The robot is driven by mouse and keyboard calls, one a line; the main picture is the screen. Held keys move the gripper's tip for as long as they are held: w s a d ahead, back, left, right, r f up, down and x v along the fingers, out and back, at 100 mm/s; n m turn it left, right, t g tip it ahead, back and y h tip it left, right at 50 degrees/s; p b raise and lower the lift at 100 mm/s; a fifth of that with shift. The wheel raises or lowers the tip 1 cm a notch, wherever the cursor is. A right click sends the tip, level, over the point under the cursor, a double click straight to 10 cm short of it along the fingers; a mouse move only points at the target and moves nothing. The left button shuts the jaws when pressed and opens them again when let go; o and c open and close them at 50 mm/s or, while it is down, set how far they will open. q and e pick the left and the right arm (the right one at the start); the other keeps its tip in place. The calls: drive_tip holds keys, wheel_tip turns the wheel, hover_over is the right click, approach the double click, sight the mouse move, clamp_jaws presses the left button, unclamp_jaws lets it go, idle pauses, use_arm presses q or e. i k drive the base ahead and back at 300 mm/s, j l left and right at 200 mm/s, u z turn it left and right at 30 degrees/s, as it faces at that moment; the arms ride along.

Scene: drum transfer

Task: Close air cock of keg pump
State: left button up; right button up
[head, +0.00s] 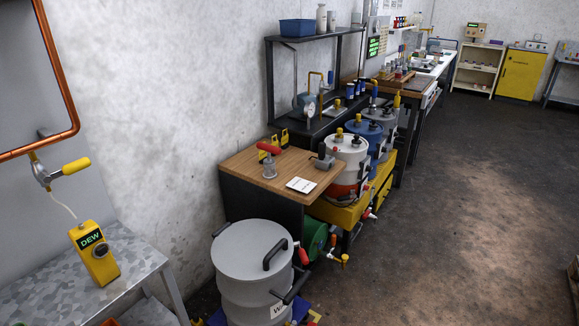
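Neither of my grippers is in view. I cannot tell for certain which fitting is the keg pump's air cock. A red-handled metal fitting (268,158) stands on the wooden cabinet top (240,172). At the left, a valve with a yellow lever (75,166) sits on a copper pipe (72,110), and a pale hose runs from it to a yellow DEW meter (93,255). A grey lidded drum (252,248) stands in front of the cabinet. Beyond it are a white-and-orange drum (345,165) and a blue drum (367,133) with fittings on top.
A galvanized table (140,255) stands at the left front. A green drum (315,238) with a yellow-ended tap lies low beside the grey drum. A dark shelf unit (270,80) stands against the wall. The floor (450,200) to the right is open.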

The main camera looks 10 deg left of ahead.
sight(331, 74)
drive_tip(key=i+j, duration=0.1)
drive_tip(key=i, duration=0.55)
drive_tip(key=i+j+u, duration=0.1)
drive_tip(key=i, duration=0.5)
drive_tip(key=k+l, duration=0.1)
drive_tip(key=l, duration=0.35)
drive_tip(key=i+l, duration=0.1)
drive_tip(key=l, duration=0.3)
drive_tip(key=i+l+u, duration=0.1)
drive_tip(key=l, duration=0.3)
drive_tip(key=i+l, duration=0.15)
drive_tip(key=l, duration=0.25)
drive_tip(key=i+l+u, duration=0.15)
drive_tip(key=l, duration=0.65)
drive_tip(key=i+l+u, duration=0.1)
drive_tip(key=i, duration=0.35)
drive_tip(key=i+l, duration=0.3)
drive_tip(key=i, duration=0.15)
drive_tip(key=i+l+u, duration=0.15)
drive_tip(key=i, duration=0.35)
